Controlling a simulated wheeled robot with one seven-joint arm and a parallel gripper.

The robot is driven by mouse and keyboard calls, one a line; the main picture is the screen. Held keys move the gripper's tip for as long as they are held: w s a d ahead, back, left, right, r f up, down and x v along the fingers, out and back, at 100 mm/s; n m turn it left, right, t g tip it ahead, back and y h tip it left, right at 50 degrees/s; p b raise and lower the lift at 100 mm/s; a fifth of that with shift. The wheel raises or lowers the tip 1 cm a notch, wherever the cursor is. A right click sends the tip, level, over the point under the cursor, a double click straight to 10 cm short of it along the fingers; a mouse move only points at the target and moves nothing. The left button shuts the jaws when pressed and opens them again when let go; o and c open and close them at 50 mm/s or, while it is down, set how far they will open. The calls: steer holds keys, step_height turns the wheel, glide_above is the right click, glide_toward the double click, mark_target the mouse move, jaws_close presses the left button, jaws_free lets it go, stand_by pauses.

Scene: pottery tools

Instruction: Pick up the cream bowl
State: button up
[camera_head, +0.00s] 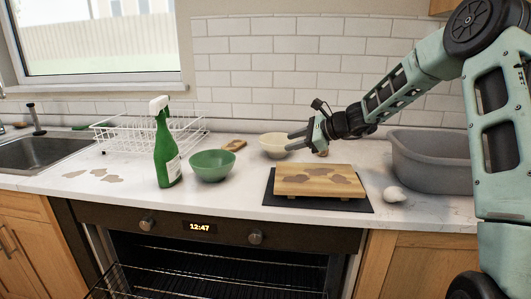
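The cream bowl (272,144) stands upright on the counter near the back wall, left of and partly behind my gripper (293,142). My gripper comes in from the right, with its two fingers pointing left and spread apart. The fingertips overlap the bowl's right side in this view. I cannot tell whether they touch the bowl or are in front of it. The bowl's right part is hidden by the fingers.
A green bowl (212,165) and a green spray bottle (166,148) stand to the left. A wooden board (318,180) on a black mat (322,206) lies in front of my gripper. A grey tub (433,165), a white round object (394,194) and a wire rack (150,132) are also on the counter.

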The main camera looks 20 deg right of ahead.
steer(key=w+d+m+t+h, duration=0.1)
steer(key=d+m+t, duration=0.15)
steer(key=d, duration=0.35)
steer(key=p, duration=0.2)
glide_toward(266, 145)
steer(key=w, duration=0.3)
steer(key=shift+w+a+m+g, duration=0.15)
steer(key=shift+a+m+g, duration=0.1)
steer(key=shift+g, duration=0.1)
steer(key=shift+f+p+x, duration=0.15)
steer(key=shift+p+x, duration=0.25)
steer(key=shift+x, duration=1.15)
steer(key=shift+f+p+x, duration=0.2)
steer(key=shift+p+x, duration=0.15)
steer(key=shift+x, duration=1.2)
steer(key=shift+r, duration=0.1)
jaws_close()
